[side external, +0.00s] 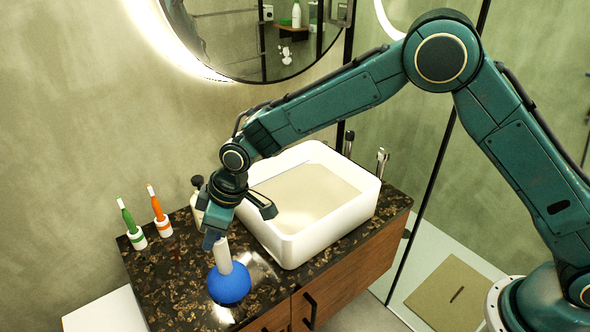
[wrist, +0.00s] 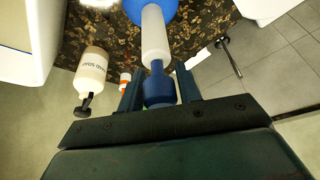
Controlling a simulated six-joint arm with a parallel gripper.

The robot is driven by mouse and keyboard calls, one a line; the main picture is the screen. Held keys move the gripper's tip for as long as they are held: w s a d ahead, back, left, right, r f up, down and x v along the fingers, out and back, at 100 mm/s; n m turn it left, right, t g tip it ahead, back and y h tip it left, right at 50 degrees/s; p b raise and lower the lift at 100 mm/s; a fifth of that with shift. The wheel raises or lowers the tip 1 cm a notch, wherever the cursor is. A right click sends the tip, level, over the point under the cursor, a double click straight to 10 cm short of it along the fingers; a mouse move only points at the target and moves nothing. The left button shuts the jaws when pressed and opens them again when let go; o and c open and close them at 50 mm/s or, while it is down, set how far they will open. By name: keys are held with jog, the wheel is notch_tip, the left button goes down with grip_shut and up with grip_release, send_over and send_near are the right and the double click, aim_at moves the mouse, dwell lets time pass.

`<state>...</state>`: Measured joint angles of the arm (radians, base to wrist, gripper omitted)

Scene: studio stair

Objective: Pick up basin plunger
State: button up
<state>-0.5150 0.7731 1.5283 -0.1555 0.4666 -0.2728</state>
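The basin plunger has a blue rubber cup (side external: 229,284) resting on the dark speckled counter and a white handle rising from it. In the wrist view its white handle (wrist: 155,38) runs from the blue cup at the top edge to a blue end. My gripper (side external: 215,238) is right above the handle and hides its top in the side external view. In the wrist view my gripper (wrist: 158,72) has its fingers apart on either side of the blue handle end, with visible gaps. The gripper is open.
A white basin (side external: 293,245) stands to the right of the plunger. A hand soap bottle (wrist: 92,68) is behind my gripper. The counter's front edge is near the plunger.

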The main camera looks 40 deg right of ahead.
grip_shut()
jog(key=shift+r, duration=0.15)
notch_tip(320, 180, up, 20)
dwell(0.8)
